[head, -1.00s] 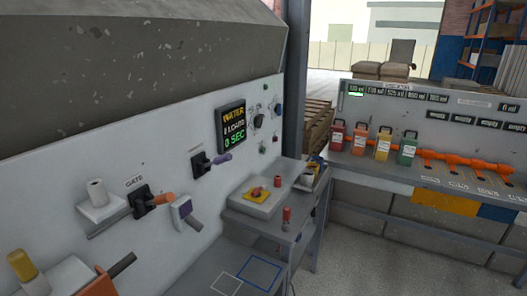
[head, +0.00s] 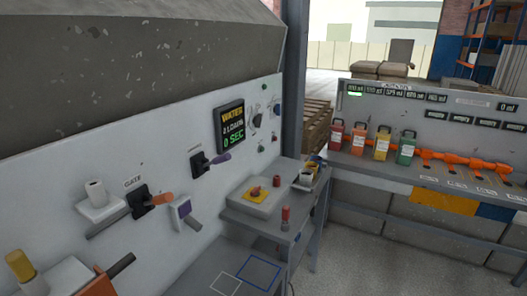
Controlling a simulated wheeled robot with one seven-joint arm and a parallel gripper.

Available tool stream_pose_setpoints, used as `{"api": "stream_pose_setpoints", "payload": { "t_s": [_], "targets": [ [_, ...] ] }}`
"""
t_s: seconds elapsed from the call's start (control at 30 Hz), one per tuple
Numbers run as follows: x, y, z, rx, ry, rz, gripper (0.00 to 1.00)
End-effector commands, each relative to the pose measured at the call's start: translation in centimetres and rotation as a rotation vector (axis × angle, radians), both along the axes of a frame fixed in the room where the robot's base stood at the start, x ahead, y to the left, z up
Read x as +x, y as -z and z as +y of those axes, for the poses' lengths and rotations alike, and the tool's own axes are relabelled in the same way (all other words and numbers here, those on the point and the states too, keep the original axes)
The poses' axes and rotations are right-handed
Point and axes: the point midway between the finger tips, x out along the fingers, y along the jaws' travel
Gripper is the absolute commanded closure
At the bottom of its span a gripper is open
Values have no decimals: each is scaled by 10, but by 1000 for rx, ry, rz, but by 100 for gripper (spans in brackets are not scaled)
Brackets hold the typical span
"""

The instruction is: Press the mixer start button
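A grey box (head: 246,206) on the side bench carries a yellow plate with a red button (head: 255,191) on it. A small green button (head: 261,149) sits on the white panel (head: 75,155), below the dials. Another small green spot (head: 264,87) shows higher up on the panel. I cannot read labels that tell which of these is the mixer start button. My gripper is not in view.
The panel holds a water display (head: 230,127), an orange gate lever (head: 161,199) and a purple-handled lever (head: 220,158). Coloured canisters (head: 383,143) stand on the right bench. Floor between the benches is clear.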

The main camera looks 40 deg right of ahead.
Motion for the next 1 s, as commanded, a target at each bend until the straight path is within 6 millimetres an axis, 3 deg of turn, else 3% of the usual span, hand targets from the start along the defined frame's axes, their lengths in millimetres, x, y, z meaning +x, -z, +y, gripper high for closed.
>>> {"api": "stream_pose_setpoints", "payload": {
  "t_s": [0.03, 0.1, 1.0],
  "targets": [
    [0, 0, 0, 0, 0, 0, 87],
    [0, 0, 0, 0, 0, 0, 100],
    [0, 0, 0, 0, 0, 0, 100]
  ]
}}
